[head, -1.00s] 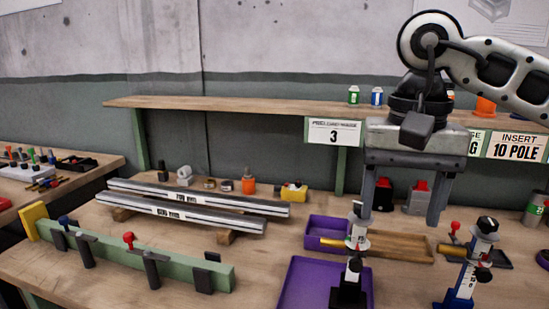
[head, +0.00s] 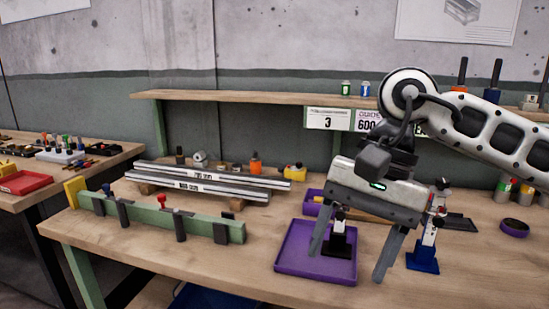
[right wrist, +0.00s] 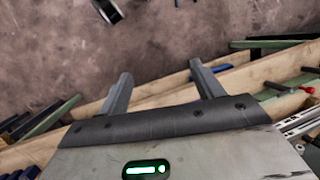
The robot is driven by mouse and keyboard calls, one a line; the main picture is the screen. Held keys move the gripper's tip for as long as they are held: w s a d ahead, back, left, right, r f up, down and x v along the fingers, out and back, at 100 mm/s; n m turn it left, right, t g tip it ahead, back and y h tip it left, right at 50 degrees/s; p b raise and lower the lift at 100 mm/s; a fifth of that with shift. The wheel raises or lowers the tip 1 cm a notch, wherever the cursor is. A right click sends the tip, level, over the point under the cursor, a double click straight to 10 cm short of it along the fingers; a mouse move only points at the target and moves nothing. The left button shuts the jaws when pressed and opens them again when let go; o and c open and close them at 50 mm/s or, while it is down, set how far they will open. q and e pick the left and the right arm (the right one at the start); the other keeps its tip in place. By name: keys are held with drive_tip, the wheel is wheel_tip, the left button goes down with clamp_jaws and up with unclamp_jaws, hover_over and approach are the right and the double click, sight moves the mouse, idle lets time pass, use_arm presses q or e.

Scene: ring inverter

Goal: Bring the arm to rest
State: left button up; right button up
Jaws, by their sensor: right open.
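My right gripper (head: 350,262) is open, its two fingers spread apart with nothing between them. In the head view it hangs in front of the purple tray (head: 290,268) and the small stands on the bench. In the right wrist view its fingers (right wrist: 163,92) point out over the bench edge and the bare floor, and the gap is empty. One stand with a black base (head: 340,243) is partly hidden behind the gripper. A stand with a blue base (head: 423,261) is just right of it. My left gripper is in neither view.
The workbench (head: 180,262) carries two metal rails (head: 215,184) and a green bar with clamps (head: 155,217) at the left. A wooden shelf (head: 260,98) with label cards runs behind. A second table (head: 100,165) with a red tray (head: 22,183) is at far left.

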drive_tip(key=s+a+m+g+y, duration=0.3)
drive_tip(key=s+a+m+y, duration=0.15)
drive_tip(key=a+y, duration=0.3)
drive_tip(key=s+a+m+g+y, duration=0.35)
drive_tip(key=a+m+y, duration=0.2)
drive_tip(key=a, duration=0.25)
drive_tip(key=w+d+f+m+t+y, duration=0.1)
drive_tip(key=w+d+m+t+y, duration=0.2)
drive_tip(key=m+t, duration=0.85)
drive_tip(key=w+d+f+m+t+y, duration=0.1)
drive_tip(key=w+m+t+y, duration=0.4)
drive_tip(key=m, duration=1)
drive_tip(key=w+d+f+m+t+h, duration=0.2)
drive_tip(key=d+f+m+t+h, duration=0.4)
drive_tip(key=f+m+t+h, duration=0.7)
drive_tip(key=s+d+f+m+g+h, duration=0.4)
drive_tip(key=s+d+f+m+g, duration=0.1)
drive_tip(key=f+m, duration=0.3)
drive_tip(key=s+d+f+m+g+h, duration=0.4)
drive_tip(key=s+f+m, duration=0.3)
drive_tip(key=f, duration=0.4)
drive_tip(key=shift+d+m+g, duration=0.4)
drive_tip(key=shift+m+g, duration=0.2)
drive_tip(key=shift+m, duration=0.15)
drive_tip(key=shift+f, duration=0.1)
